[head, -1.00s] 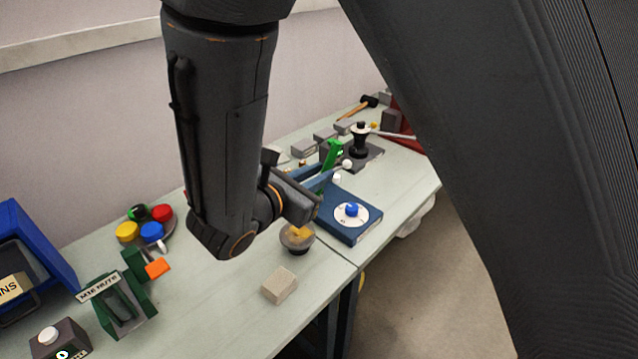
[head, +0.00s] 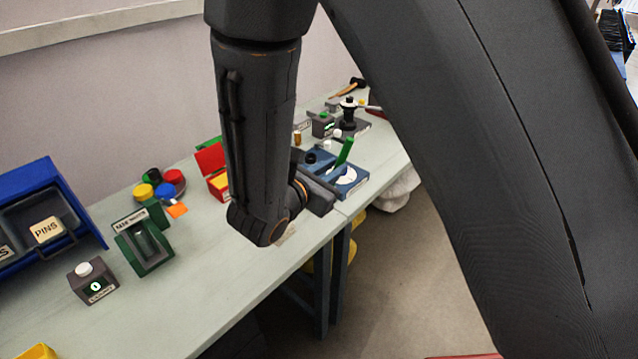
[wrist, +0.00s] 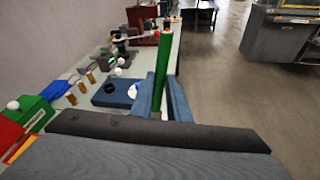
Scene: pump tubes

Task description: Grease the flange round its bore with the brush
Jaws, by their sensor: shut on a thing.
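My gripper (head: 325,188) is shut on the brush's green handle (head: 346,151), above the bench near its front edge. In the wrist view the green handle (wrist: 162,66) stands up between my blue fingers (wrist: 163,101). The brush's bristles are hidden. The wrist view shows the blue block (wrist: 105,99) with a dark round part (wrist: 110,87) on top. I cannot tell which part is the flange or its bore.
A dark pump-like piece (head: 348,112) stands farther back. A green frame (head: 143,243), a grey button box (head: 92,281), coloured caps (head: 165,188) and a blue bin (head: 50,215) are on the left. A red box (head: 210,160) stands behind my arm. Open floor (head: 420,250) lies to the right.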

